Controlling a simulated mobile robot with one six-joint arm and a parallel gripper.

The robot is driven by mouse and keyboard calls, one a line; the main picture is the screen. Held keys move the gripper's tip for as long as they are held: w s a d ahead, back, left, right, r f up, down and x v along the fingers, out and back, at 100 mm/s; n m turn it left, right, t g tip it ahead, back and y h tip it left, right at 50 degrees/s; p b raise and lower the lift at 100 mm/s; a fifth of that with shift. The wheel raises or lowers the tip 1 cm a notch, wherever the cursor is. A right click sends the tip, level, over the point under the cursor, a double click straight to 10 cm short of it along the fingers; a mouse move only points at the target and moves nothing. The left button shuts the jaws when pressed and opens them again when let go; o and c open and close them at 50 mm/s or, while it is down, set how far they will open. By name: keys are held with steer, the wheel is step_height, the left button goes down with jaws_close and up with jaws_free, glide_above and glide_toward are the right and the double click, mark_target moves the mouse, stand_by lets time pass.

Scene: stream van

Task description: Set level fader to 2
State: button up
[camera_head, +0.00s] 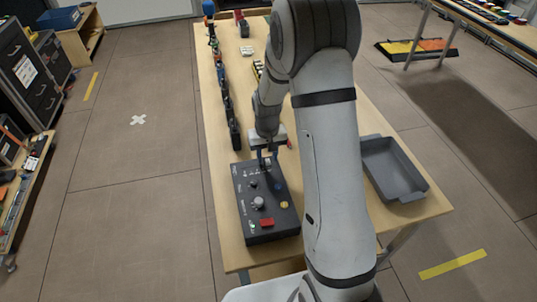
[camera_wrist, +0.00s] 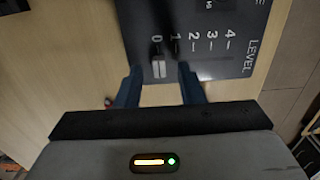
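The dark control box (camera_head: 241,196) lies on the wooden table, with a grey knob, a red button and a yellow button on top. In the wrist view its panel (camera_wrist: 225,65) shows the word LEVEL and a scale from 0 to 4. The light grey level fader cap (camera_wrist: 158,66) stands in line with the 0 mark. My gripper (camera_wrist: 160,88) is open, its two blue fingers apart on the left and right of the cap. I cannot tell whether either finger touches it. In the head view my gripper (camera_head: 268,158) is over the box's far end, hiding the fader there.
A grey tray (camera_head: 408,193) sits to the right of the box, behind my arm. Several small dark items (camera_head: 224,90) line the table's left edge. The floor (camera_head: 140,170) left of the table is clear.

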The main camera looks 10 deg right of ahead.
steer(key=shift+f, duration=0.4)
steer(key=shift+c, duration=0.4)
jaws_close()
